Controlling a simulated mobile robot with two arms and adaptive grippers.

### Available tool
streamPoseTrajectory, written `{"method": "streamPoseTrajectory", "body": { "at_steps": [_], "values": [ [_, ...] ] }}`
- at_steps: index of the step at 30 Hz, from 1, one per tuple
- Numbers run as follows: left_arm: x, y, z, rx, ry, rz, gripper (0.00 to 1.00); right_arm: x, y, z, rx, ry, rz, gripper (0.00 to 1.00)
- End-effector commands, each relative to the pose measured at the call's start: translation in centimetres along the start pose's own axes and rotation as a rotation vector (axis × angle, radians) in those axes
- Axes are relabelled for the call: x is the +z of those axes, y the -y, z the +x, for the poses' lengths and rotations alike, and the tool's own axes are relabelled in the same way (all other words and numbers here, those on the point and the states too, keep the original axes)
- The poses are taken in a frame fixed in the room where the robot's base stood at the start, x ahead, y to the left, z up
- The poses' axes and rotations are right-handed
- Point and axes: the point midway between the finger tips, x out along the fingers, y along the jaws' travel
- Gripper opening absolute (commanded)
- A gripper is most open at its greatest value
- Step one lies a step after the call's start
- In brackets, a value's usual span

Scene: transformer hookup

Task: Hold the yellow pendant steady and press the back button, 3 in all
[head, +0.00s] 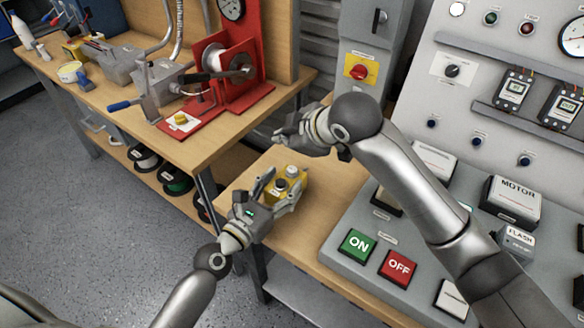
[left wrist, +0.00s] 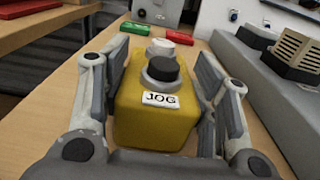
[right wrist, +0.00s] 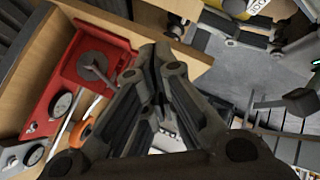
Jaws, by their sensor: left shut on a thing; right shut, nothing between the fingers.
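The yellow pendant (head: 299,186) stands on the wooden bench top, with its JOG label facing my left gripper. In the left wrist view the pendant (left wrist: 150,124) has a dark front button (left wrist: 162,68) and a pale back button (left wrist: 160,47) behind it. My left gripper (head: 284,184) is shut on the pendant, one finger on each side. My right gripper (head: 280,136) is shut and empty, above and beyond the pendant, apart from it. The right wrist view shows its closed fingers, with part of the pendant (right wrist: 228,7) at the top edge.
A grey console with a green ON button (head: 357,244) and a red OFF button (head: 397,267) stands right of the pendant. A red winding stand (head: 248,60) is on the left bench.

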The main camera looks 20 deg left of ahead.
Motion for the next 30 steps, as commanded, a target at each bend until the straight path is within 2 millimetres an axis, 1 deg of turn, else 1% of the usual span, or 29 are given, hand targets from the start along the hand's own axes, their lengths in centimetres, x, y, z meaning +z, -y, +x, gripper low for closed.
{"method": "streamPoseTrajectory", "body": {
  "at_steps": [3, 6, 15, 20, 30],
  "values": [
    [0.0, 0.0, 0.0, 0.000, 0.000, 0.000, 0.23, -1.2, -1.3, -1.5, 0.007, -0.003, -0.002, 0.00],
    [0.0, 0.0, 0.0, 0.000, 0.000, 0.000, 0.23, -1.8, -1.8, -2.4, 0.003, -0.001, -0.002, 0.00],
    [0.0, 0.0, 0.0, 0.000, 0.000, 0.000, 0.23, -1.7, -1.7, -2.3, 0.001, -0.001, -0.001, 0.00],
    [0.0, 0.0, 0.0, 0.000, 0.000, 0.000, 0.23, -1.2, -1.2, -1.6, -0.001, 0.001, 0.001, 0.00],
    [0.0, 0.0, 0.0, 0.000, 0.000, 0.000, 0.23, 1.2, 1.2, 1.6, -0.002, 0.000, 0.001, 0.00]
  ]
}}
